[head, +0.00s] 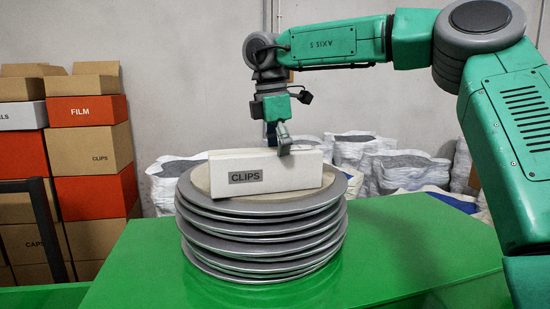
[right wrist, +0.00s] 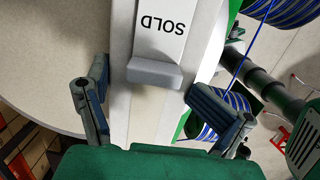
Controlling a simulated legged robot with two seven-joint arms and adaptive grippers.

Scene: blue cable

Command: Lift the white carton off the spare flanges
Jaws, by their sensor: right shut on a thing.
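The white carton (head: 290,175), a long low box with a grey CLIPS label, lies flat on top of the spare flanges (head: 265,250), a stack of several round grey plates with a beige top face. My right gripper (head: 284,140) comes down from above onto the carton's top and is shut on it. In the right wrist view the carton (right wrist: 145,118) runs between the two blue-grey fingers, with a white SOLD label on it; the beige flange face (right wrist: 45,50) shows at left. I cannot tell any gap under the carton. My left gripper is not in view.
The stack stands on a green bench (head: 420,240). Stacked cardboard and red boxes (head: 90,150) stand at left, and white sacks (head: 400,170) stand behind. Blue cable coils (right wrist: 282,10) show on the right in the right wrist view.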

